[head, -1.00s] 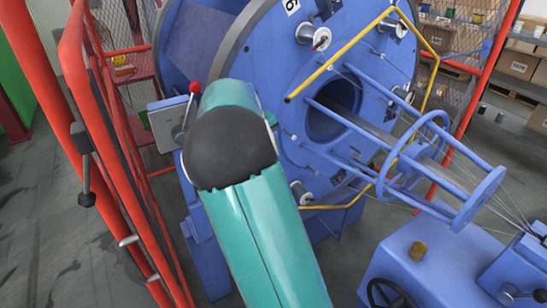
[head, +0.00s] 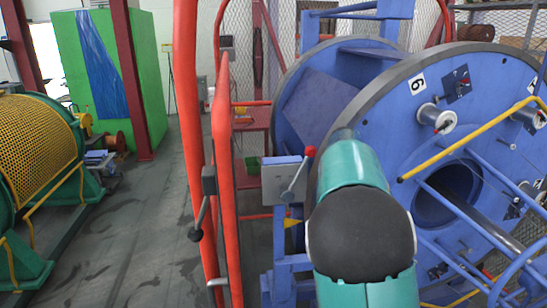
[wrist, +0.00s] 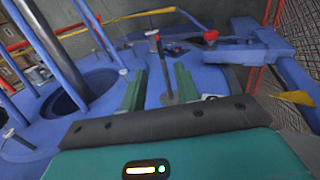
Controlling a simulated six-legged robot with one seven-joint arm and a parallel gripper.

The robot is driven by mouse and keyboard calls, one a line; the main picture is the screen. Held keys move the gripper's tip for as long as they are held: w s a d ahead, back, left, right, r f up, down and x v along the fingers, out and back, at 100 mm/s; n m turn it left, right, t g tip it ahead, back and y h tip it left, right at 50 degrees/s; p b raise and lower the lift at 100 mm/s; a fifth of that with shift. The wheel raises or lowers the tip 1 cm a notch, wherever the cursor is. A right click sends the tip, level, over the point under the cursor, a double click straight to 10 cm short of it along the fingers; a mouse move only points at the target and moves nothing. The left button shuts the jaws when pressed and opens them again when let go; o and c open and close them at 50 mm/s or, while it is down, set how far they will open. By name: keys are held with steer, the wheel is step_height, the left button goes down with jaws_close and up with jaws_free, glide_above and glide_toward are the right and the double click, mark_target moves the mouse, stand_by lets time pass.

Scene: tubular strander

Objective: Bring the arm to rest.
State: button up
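My gripper (wrist: 160,88) shows in the wrist view as two green fingers standing apart, with a wide gap between them. Blue machine surface lies behind the fingers. In the head view my teal arm with its black joint stands at the lower right, in front of the blue strander disc (head: 390,110). My gripper is hidden there.
A grey box (head: 283,180) with a red-knobbed lever (head: 299,172) sits close left of my arm. A red guard frame (head: 222,150) and mesh stand further left. A yellow bar (head: 470,140) crosses the disc. Open floor (head: 150,225) lies at left.

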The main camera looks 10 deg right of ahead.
steer(key=s+a+t+y, duration=0.2)
steer(key=s+a+t, duration=0.1)
steer(key=s+a, duration=0.8)
steer(key=s+a+t+y, duration=0.2)
steer(key=s+a+t, duration=0.1)
steer(key=s+a, duration=0.9)
steer(key=s, duration=0.4)
steer(key=shift+s+a+r+n, duration=0.15)
steer(key=shift+s+r+n, duration=0.15)
steer(key=shift+s+r, duration=0.1)
